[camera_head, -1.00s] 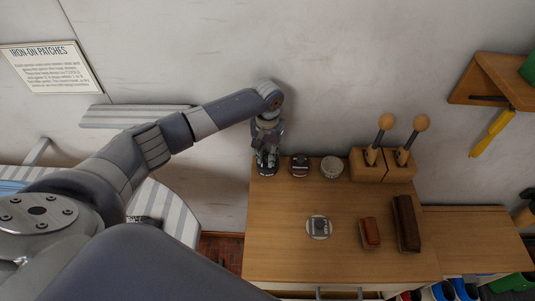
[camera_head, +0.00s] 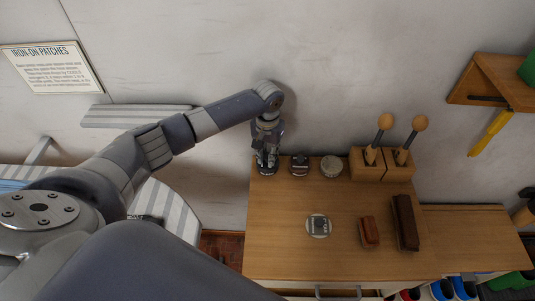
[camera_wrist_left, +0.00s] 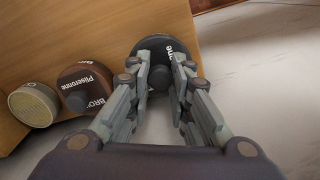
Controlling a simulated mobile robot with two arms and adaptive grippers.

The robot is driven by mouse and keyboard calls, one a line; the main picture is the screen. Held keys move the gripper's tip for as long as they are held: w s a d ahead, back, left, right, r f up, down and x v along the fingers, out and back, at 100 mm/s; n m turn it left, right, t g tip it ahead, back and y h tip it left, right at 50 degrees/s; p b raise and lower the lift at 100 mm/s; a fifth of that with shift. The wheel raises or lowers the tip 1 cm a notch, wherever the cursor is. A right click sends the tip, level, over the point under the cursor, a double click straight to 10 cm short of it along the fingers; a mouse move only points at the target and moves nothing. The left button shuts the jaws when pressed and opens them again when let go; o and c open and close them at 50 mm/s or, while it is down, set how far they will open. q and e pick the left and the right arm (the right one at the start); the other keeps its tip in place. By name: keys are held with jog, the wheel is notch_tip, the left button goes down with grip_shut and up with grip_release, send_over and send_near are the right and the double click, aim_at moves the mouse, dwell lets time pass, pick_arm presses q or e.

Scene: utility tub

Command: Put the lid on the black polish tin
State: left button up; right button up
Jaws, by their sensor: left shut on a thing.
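My left gripper (camera_head: 266,166) is at the back left corner of the wooden cabinet top, pointing down. In the left wrist view the gripper (camera_wrist_left: 161,75) is shut on the knob of a round black lid (camera_wrist_left: 153,45) with white lettering. Whether the lid rests on something or hangs free is hidden by the fingers. A small round tin (camera_head: 319,226) with a pale rim and dark middle lies in the centre of the top; I cannot tell whether it is open. My right gripper is not in view.
Right of my left gripper stand a brown lidded tin (camera_head: 299,165) and a pale round tin (camera_head: 331,167), then a wooden block (camera_head: 367,167) holding two knobbed tools. Two brushes lie at right, one small (camera_head: 369,232), one long (camera_head: 405,222). The front left top is clear.

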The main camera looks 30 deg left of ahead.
pick_arm(q)
jog(key=shift+p, duration=0.45)
dwell(0.6)
jog(key=o, duration=0.9)
jog(key=o, duration=0.5)
jog(key=shift+c, duration=0.2)
jog(key=shift+r+p, duration=3.55)
jog(key=shift+p, duration=0.55)
